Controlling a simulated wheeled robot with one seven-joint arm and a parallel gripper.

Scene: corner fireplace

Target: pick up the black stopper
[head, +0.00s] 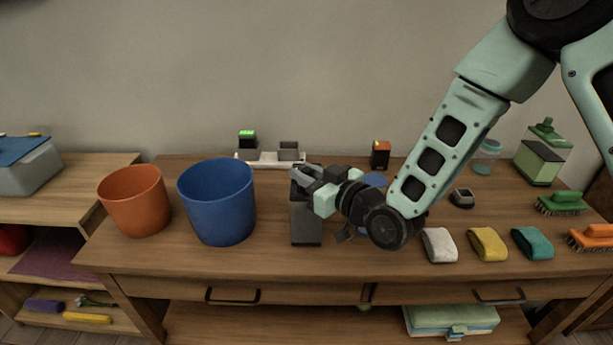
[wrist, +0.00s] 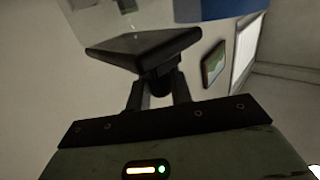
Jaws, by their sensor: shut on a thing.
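The black stopper (wrist: 140,45) shows in the wrist view as a flat dark slab with a short round knob. My gripper (wrist: 160,85) is shut on that knob, one finger on each side. In the head view my gripper (head: 304,174) is at the top of a tall dark grey container (head: 306,224), coming in from the right. There the gripper largely hides the stopper. I cannot tell whether the stopper touches the container or is clear of it.
A blue bucket (head: 217,205) and an orange bucket (head: 135,202) stand to the left on the wooden table (head: 265,268). A white strip with small devices (head: 262,158) lies behind. White (head: 439,245), yellow (head: 488,244) and teal (head: 533,243) pads lie to the right, near brushes (head: 560,203).

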